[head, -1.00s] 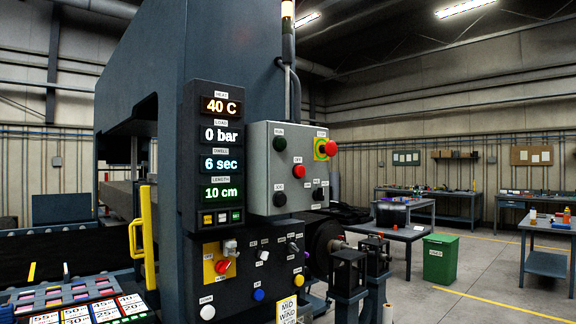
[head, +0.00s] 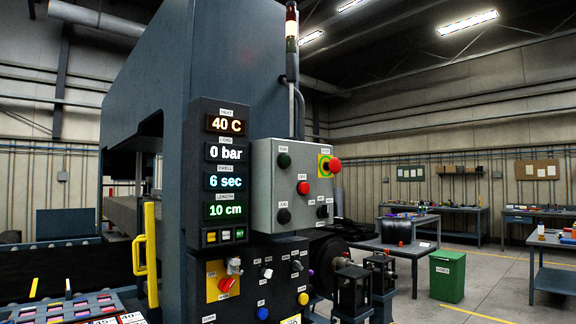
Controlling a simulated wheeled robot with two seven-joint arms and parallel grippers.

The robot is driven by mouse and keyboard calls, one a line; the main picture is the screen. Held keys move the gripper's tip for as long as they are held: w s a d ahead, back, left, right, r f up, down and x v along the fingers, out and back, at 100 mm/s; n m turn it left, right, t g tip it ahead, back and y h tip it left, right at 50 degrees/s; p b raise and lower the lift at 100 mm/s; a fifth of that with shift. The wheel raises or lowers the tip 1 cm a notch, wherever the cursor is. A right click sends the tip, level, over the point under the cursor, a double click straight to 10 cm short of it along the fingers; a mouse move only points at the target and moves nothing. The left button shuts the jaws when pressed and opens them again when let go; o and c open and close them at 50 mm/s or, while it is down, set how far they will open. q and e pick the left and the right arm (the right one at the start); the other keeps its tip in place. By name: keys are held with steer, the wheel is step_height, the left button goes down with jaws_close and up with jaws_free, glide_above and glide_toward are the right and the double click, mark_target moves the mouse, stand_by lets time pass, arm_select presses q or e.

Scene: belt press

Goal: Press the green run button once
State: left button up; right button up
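The green run button (head: 284,160) sits at the upper left of the grey control box (head: 262,199) on the press, in the head view. It is dark green and round, under a small label. It stands clear with nothing touching it. A red button (head: 303,188) is below and right of it, and a red mushroom stop button (head: 334,165) on a yellow-green plate is at the upper right. Neither of my grippers shows in the head view.
The display column (head: 224,170) reads 40 C, 0 bar, 6 sec and 10 cm. A lower panel (head: 245,312) holds several knobs and buttons. A yellow handle (head: 151,250) stands at left. A green bin (head: 447,277) and workbenches are at right, with open floor between.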

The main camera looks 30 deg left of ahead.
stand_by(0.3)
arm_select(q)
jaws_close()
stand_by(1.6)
